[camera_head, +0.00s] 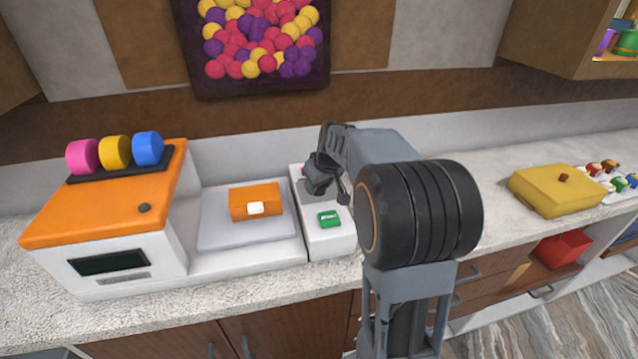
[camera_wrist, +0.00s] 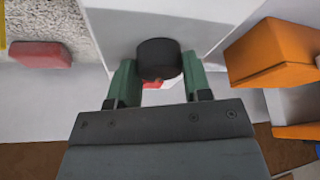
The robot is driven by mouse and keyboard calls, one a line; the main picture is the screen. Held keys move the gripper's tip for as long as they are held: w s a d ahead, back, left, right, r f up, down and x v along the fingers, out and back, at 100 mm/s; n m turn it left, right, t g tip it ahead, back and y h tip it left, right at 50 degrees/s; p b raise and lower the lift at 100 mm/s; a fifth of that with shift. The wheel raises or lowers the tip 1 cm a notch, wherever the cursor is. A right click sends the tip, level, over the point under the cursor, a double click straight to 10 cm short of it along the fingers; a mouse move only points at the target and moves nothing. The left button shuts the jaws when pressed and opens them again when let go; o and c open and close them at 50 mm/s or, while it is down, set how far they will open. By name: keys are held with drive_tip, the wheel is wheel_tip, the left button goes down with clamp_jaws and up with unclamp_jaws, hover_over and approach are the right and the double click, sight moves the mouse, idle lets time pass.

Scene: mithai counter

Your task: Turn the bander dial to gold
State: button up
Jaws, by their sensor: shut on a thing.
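The bander (camera_head: 110,215) stands at the left of the counter, with an orange top and a white body. Pink, yellow and blue rolls (camera_head: 115,152) sit in a dark rack on its top. At its right end is a white panel (camera_head: 328,240) with a green button (camera_head: 329,219). In the wrist view, a round black dial (camera_wrist: 159,58) stands on a white surface between the green fingers of my gripper (camera_wrist: 158,76). My gripper is shut on this dial. In the head view, my gripper (camera_head: 315,184) is over the panel's back part and mostly hides the dial. I cannot read its setting.
An orange box with a white label (camera_head: 256,201) sits on the bander's grey plate (camera_head: 225,238), left of the panel. A yellow box (camera_head: 556,190) and a tray of small colourful pieces (camera_head: 610,178) are at the right. Counter between is mostly clear. An open drawer holds a red bin (camera_head: 563,249).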

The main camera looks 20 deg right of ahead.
drive_tip(key=o, duration=0.9)
drive_tip(key=v, duration=1.3)
drive_tip(key=shift+r, duration=0.4)
drive_tip(key=shift+d, duration=0.1)
